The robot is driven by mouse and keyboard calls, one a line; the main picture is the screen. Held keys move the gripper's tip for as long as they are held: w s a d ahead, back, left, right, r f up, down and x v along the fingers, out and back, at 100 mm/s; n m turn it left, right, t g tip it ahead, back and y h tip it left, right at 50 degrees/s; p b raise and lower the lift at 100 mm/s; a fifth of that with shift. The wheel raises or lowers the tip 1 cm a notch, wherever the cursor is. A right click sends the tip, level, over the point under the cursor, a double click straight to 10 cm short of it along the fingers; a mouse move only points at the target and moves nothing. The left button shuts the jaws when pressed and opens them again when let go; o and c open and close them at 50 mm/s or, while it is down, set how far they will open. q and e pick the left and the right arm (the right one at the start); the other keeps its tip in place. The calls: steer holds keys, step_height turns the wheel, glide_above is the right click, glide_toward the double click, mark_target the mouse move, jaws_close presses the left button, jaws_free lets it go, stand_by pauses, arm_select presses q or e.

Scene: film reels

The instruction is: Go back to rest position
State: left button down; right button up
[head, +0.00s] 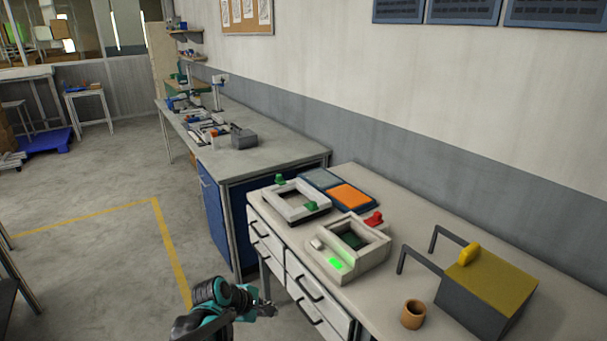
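My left gripper (266,309) is low in the head view, in front of the white drawer cabinet. It is small and dark, and I cannot tell whether its fingers are open or shut; I see nothing held in it. My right gripper is out of view. On the worktop (395,225) stands a white device (372,258) with a square opening, a lit green panel and a red part. Behind it to the left is a white frame (290,207) with green parts. No film reel can be made out.
A flat blue tray (318,178) with an orange pad (350,196) lies near the wall. A grey box with a yellow lid (490,278) and a brown cup (413,314) stand at the right. A further bench (260,160) bears equipment. Floor at the left is open.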

arm_select(q)
steer(key=s+a+r+m+y, duration=0.2)
steer(key=s+a+r+m, duration=0.1)
steer(key=s+m, duration=0.5)
steer(key=s+a+r+m+t+y, duration=0.1)
steer(key=s+a+r+m+y, duration=0.2)
steer(key=s+m, duration=0.5)
steer(key=shift+s+a+r, duration=0.55)
steer(key=shift+s+a, duration=0.75)
steer(key=shift+s, duration=2)
